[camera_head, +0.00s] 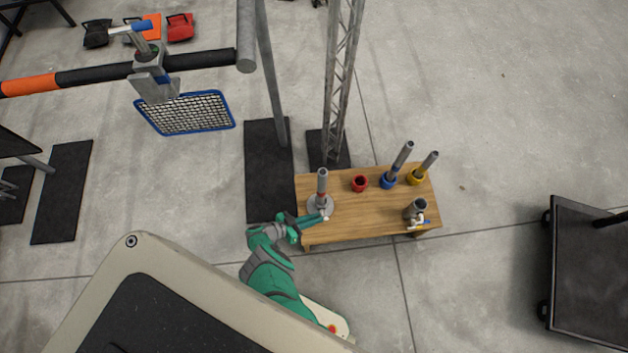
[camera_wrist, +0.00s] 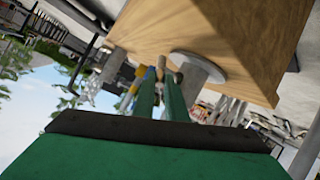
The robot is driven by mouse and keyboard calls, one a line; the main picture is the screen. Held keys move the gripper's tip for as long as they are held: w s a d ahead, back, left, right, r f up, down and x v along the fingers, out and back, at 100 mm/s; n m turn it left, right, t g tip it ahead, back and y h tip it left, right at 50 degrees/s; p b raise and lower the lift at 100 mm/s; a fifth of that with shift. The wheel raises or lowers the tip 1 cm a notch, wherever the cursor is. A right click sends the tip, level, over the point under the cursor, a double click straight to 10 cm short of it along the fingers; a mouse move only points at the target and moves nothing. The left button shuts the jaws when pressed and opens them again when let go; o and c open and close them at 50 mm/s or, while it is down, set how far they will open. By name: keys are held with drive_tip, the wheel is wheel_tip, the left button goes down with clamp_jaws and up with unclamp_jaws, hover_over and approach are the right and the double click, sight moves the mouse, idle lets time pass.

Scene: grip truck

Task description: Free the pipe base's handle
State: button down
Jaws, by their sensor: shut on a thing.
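The pipe base (camera_head: 319,207) is a round grey disc with an upright grey pipe (camera_head: 322,180), standing at the left end of the wooden table. Its disc shows in the wrist view (camera_wrist: 207,66). My gripper (camera_head: 316,218) reaches the front of the base from the lower left. In the wrist view my green fingers (camera_wrist: 160,90) are close together beside the disc. They are shut on a small handle at the base, which they mostly hide.
The wooden table (camera_head: 340,215) also holds a red cup (camera_head: 360,184), a blue holder (camera_head: 388,181) and a yellow holder (camera_head: 416,178) with pipes, and another pipe base (camera_head: 416,211) at right. A lattice tower (camera_head: 340,80) stands behind. A dark cart (camera_head: 590,275) is at right.

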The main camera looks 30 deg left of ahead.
drive_tip(key=shift+w+a+r, duration=0.2)
drive_tip(key=shift+w+r, duration=0.05)
drive_tip(key=shift+w, duration=0.05)
drive_tip(key=c, duration=1.7)
unclamp_jaws()
drive_tip(key=shift+c, duration=0.2)
drive_tip(key=shift+s+d+f, duration=0.1)
drive_tip(key=shift+d, duration=0.05)
drive_tip(key=shift+s, duration=0.15)
drive_tip(key=v, duration=1)
drive_tip(key=shift+s, duration=0.2)
